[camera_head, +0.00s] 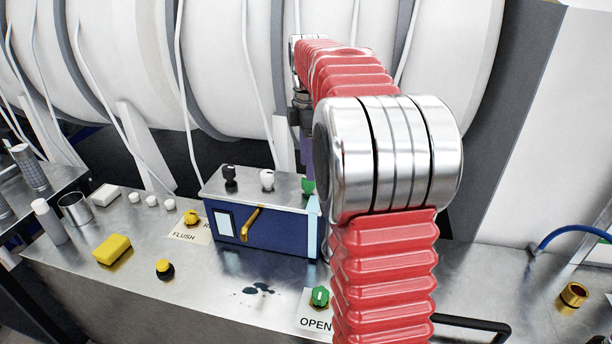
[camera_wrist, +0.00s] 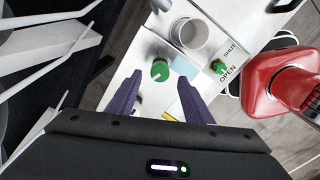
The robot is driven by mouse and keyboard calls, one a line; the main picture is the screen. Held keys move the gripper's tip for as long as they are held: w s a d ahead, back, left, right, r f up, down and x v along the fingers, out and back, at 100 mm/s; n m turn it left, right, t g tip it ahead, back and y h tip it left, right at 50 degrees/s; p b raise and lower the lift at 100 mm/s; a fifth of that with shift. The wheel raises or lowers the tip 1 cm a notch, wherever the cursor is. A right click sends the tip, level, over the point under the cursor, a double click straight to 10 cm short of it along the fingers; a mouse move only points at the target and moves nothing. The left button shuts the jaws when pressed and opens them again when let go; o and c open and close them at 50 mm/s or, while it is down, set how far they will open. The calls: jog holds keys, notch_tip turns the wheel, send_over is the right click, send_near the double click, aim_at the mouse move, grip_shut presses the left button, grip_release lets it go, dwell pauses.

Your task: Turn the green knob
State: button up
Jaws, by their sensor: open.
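Two green knobs are in view. One green knob (camera_head: 307,186) is at the right end of the top of a blue box (camera_head: 262,235), partly behind my arm; it also shows in the wrist view (camera_wrist: 160,70). The other green knob (camera_head: 320,296) is on the bench by an OPEN label, and shows in the wrist view (camera_wrist: 219,66) beside OPEN and SHUT. In the wrist view my gripper (camera_wrist: 159,79) is open, its two purple fingers apart, with the box-top knob in line between their tips. They look apart from it. In the head view my arm hides most of the gripper.
Black (camera_head: 230,176) and white (camera_head: 267,180) knobs share the box top. A yellow lever (camera_head: 250,224) sticks out of the box front. A yellow knob (camera_head: 191,217), a yellow sponge (camera_head: 112,249) and a metal cup (camera_head: 75,208) are left. Large white drums (camera_head: 225,60) stand behind.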

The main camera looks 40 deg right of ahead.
aim_at(308, 185)
jog(key=shift+f, duration=2.1)
jog(key=c, duration=1.1)
jog(key=shift+o, duration=0.2)
jog(key=shift+a, duration=0.25)
jog(key=shift+d, duration=0.15)
